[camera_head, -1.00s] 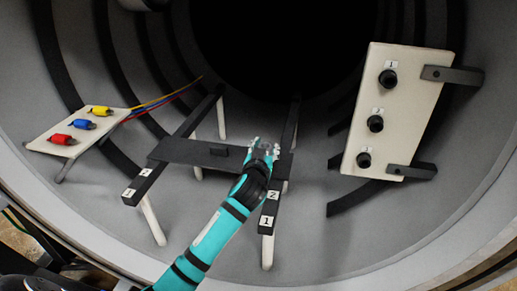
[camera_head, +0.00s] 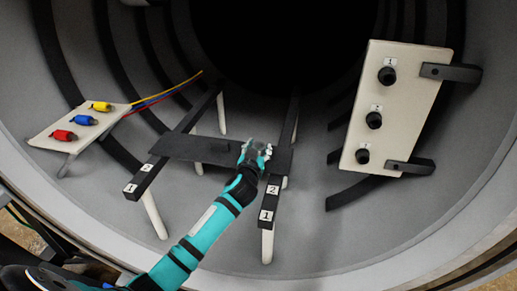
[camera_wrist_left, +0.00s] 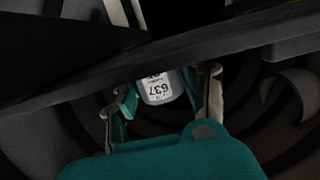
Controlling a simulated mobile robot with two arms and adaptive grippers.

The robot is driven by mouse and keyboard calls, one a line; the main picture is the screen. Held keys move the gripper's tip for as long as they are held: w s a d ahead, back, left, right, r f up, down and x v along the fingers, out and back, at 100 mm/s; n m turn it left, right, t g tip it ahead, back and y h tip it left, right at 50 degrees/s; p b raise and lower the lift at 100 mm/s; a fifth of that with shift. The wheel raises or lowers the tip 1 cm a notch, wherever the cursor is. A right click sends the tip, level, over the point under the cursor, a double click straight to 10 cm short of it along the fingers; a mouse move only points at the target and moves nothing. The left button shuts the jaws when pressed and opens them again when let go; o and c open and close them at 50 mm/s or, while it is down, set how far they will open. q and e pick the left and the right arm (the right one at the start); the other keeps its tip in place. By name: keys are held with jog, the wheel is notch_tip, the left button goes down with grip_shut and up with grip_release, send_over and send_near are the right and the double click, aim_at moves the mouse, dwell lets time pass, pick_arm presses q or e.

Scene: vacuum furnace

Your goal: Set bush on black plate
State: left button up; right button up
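The black plate (camera_head: 190,147) lies across two dark rails inside the round chamber, with a small dark block on it. My left gripper (camera_head: 256,152) is at the plate's right end, near the right rail. In the left wrist view my left gripper (camera_wrist_left: 162,98) has its fingers on both sides of a pale bush (camera_wrist_left: 157,88) labelled 637 and appears closed on it. The far end of the bush is hard to make out against a dark band. I cannot tell whether the bush touches the plate. My right gripper is not in view.
A pale panel (camera_head: 62,129) with red, blue and yellow plugs stands at left, its wires running back. A pale board (camera_head: 400,95) with three black knobs stands at right. The rails (camera_head: 155,165) carry labels 1 and 2. The chamber floor (camera_head: 320,220) right of the rails is clear.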

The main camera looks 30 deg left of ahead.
pick_arm(q)
jog(key=o, duration=0.3)
jog(key=shift+r, duration=0.15)
jog(key=b+v, duration=0.1)
jog(key=v, duration=1.1)
